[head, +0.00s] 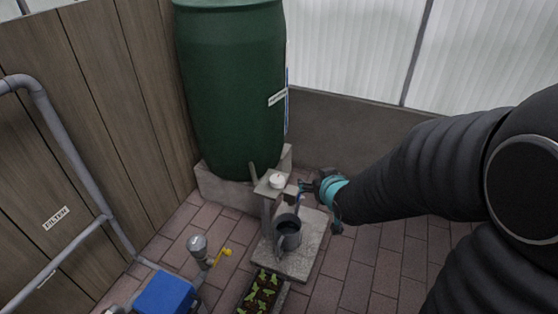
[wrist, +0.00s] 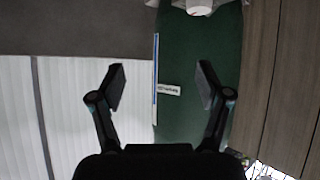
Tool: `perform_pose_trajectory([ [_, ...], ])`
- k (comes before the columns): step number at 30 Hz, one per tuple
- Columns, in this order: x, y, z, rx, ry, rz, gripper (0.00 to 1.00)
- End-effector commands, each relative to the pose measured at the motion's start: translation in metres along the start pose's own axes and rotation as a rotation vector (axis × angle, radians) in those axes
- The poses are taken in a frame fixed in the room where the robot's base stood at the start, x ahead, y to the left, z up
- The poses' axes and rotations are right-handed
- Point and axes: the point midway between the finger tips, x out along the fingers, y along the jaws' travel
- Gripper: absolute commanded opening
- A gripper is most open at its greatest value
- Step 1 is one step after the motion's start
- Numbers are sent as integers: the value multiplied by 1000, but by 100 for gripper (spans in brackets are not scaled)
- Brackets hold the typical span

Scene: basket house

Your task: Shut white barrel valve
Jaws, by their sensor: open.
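A white round piece (head: 277,181), which looks like the white barrel valve, sits on a small grey ledge in front of the green barrel (head: 235,85). In the wrist view, a white round piece (wrist: 199,5) shows at the top edge, cut off, against the green barrel (wrist: 205,45). My gripper (head: 303,187) is just right of the white piece in the head view, apart from it as far as I can tell. In the wrist view my gripper (wrist: 160,82) is open, with nothing between its fingers. The valve's handle position is too small to tell.
A grey watering can (head: 288,235) stands on a concrete slab (head: 295,267) below the ledge. Brick floor (head: 375,265) to the right is clear.

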Motion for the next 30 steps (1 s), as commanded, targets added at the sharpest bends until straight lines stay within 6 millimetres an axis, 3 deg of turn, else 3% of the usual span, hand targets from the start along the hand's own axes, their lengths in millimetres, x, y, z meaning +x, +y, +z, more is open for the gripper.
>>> perform_pose_trajectory([
  [1,16,-8,12,-6,16,-24,76],
  [6,48,-32,29,-17,101,-94,76],
  [12,65,-51,41,-15,166,-150,76],
  [20,79,-58,41,-14,188,-167,76],
  [30,136,-67,31,-14,187,-166,76],
])
